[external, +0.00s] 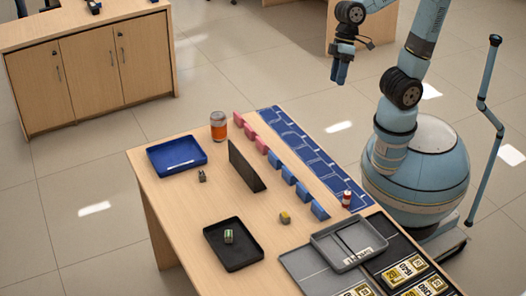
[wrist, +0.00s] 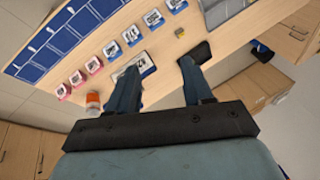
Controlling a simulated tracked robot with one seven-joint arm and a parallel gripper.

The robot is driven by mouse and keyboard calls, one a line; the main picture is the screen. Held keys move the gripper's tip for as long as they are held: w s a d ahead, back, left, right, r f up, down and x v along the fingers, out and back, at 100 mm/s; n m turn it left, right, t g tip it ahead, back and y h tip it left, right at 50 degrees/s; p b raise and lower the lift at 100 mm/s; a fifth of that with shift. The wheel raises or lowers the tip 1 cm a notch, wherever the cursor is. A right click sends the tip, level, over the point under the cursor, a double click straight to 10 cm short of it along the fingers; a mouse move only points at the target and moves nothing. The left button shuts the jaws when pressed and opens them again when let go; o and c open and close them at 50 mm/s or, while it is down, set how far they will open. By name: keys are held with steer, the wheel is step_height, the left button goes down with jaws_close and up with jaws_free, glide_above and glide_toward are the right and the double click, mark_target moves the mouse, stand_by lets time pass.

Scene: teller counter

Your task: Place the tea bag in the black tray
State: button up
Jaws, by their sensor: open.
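The black tray (external: 211,232) lies on the near left part of the wooden counter, with a small green-and-white item (external: 228,236) in it. A dark shape behind my right finger in the wrist view (wrist: 202,50) looks like this tray, partly hidden. I cannot tell for sure which item is the tea bag. A small yellowish item (external: 285,217) sits right of the tray, and a small dark item (external: 202,176) sits near the blue tray. My gripper (external: 340,73) is open and empty, raised high beyond the counter's far edge; its two fingers show apart in the wrist view (wrist: 160,68).
A blue tray (external: 155,165), an orange jar (external: 218,126) and an upright dark panel (external: 246,166) stand toward the counter's far left. A row of pink and blue holders (external: 288,175) runs beside a blue mat (external: 290,138). A grey tray (external: 325,240) lies at right.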

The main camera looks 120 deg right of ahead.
steer(key=s+d+n+t+h, duration=0.2)
steer(key=s+d+n, duration=0.2)
steer(key=s, duration=0.8)
steer(key=shift+s+d+r+h, duration=0.2)
steer(key=shift+d+r+h, duration=0.1)
steer(key=shift+d+r, duration=0.05)
